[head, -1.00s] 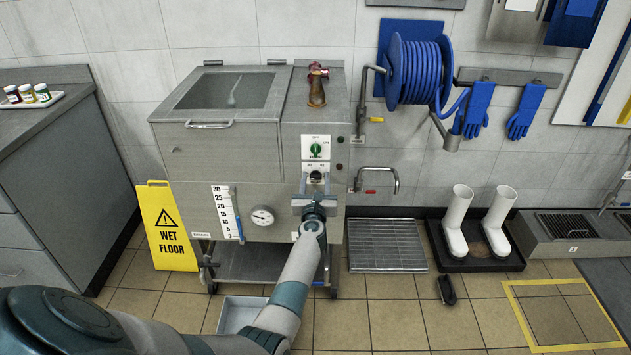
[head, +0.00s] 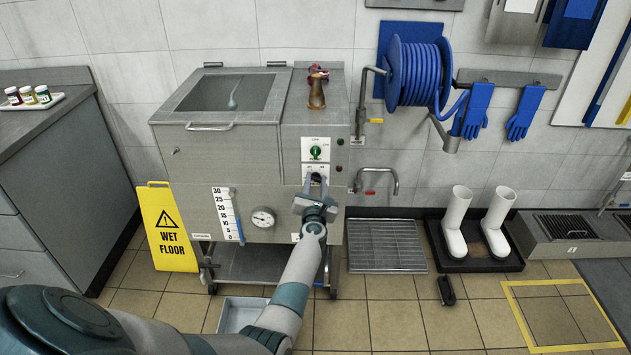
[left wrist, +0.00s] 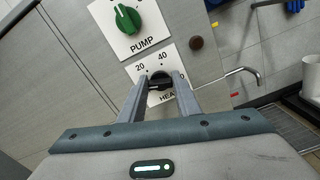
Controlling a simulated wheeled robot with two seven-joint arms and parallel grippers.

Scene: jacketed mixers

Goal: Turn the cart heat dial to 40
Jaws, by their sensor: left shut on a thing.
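The heat dial (left wrist: 160,81) is a dark knob on a white plate marked HEAT on the steel mixer cart (head: 235,160). In the left wrist view the marks 20 and 40 show above the knob. Another mark at its right is partly covered by a finger, and where the knob points is unclear. My left gripper (head: 316,181) is shut on the knob, one finger on each side, and is rolled a little clockwise against the panel. It also shows in the left wrist view (left wrist: 161,84). My right gripper is not in view.
The green pump dial (left wrist: 127,18) sits just above the heat dial, with a dark red button (left wrist: 196,43) to its right. A wall tap (head: 382,180) juts out right of the cart. A yellow wet floor sign (head: 168,228) stands at the cart's left.

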